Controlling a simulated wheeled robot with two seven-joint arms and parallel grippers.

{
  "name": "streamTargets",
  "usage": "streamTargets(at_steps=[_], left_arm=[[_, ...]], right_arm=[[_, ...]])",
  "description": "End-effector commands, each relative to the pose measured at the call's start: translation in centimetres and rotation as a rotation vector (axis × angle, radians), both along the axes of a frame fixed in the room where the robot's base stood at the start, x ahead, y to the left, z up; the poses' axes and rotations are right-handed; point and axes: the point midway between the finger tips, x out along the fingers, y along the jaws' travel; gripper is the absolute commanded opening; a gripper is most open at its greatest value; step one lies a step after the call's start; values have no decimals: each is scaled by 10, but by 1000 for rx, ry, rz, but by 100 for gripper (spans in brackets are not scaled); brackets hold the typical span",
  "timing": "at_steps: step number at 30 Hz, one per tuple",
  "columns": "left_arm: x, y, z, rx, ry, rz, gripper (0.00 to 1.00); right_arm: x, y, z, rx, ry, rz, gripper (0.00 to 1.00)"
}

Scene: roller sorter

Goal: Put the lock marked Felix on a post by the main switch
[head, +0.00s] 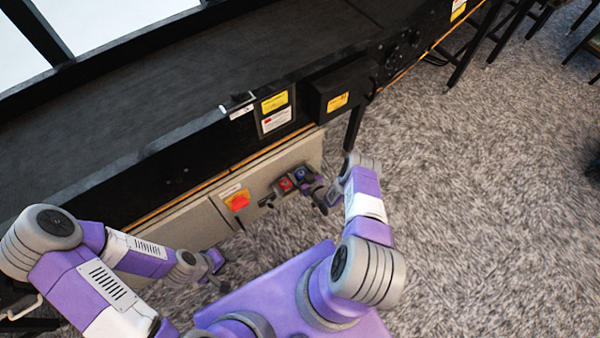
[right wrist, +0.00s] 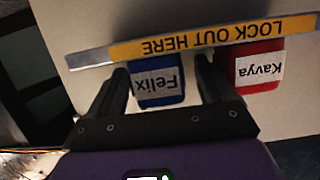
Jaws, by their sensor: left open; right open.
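The blue lock marked Felix (right wrist: 157,85) hangs below the strip reading "LOCK OUT HERE" (right wrist: 200,48), shown upside down in the right wrist view. The fingers of my right gripper (right wrist: 162,68) are open, one on each side of this lock, with gaps visible. In the head view the blue lock (head: 300,173) is small, with my right gripper (head: 322,196) close to its right. The main switch (head: 238,201), an orange-red knob on a yellow plate, is on the cabinet front to the left. A small dark shape beside it may be the posts. My left gripper (head: 214,264) is open and empty.
A red lock marked Kavya (right wrist: 258,70) hangs right beside the blue one. The cabinet (head: 185,228) stands under the black conveyor (head: 200,80), whose edge overhangs it. A black box (head: 338,88) juts out above the locks.

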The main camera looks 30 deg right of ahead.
Motion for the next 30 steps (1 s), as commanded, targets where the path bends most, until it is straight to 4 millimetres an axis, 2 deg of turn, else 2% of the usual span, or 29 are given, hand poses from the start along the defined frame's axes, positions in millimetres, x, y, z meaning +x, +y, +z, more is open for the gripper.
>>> streamTargets(at_steps=[5,15,20,30], left_arm=[[0,0,8,0,0,0,43],[0,0,29,0,0,0,43],[0,0,31,0,0,0,43],[0,0,30,0,0,0,43]], right_arm=[[-14,0,5,2,4,1,83],[-64,-5,21,1,2,1,83],[-72,-5,23,1,0,0,83],[-72,-6,22,0,1,0,83]])
